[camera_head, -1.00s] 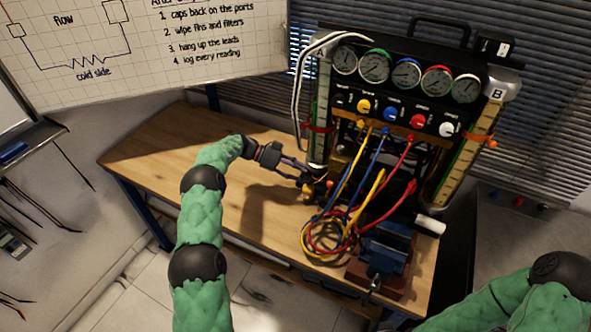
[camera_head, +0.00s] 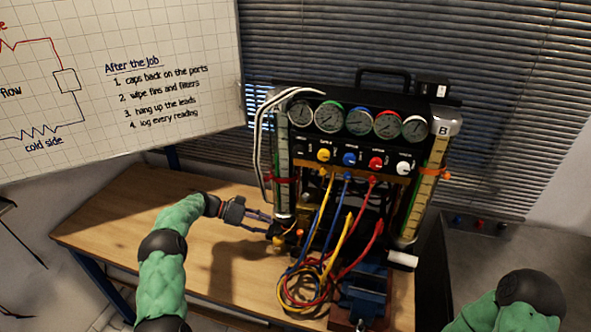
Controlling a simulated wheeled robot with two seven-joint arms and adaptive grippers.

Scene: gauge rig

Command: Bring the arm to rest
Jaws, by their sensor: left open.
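My left arm comes in from the lower left in a green sleeve. Its gripper (camera_head: 268,226) is open, with its fingers pointing right at the lower left side of the gauge rig (camera_head: 362,98). The fingertips are close to a small orange and yellow part (camera_head: 291,239) at the rig's base; I cannot tell whether they touch it. My right arm shows only as a green and black piece at the lower right, and its gripper is out of view.
Red, yellow and blue hoses (camera_head: 312,290) hang from the rig and coil on the wooden table (camera_head: 140,217). A blue vise (camera_head: 362,290) stands at the front right. A whiteboard (camera_head: 180,110) stands behind at left. The table's left part is clear.

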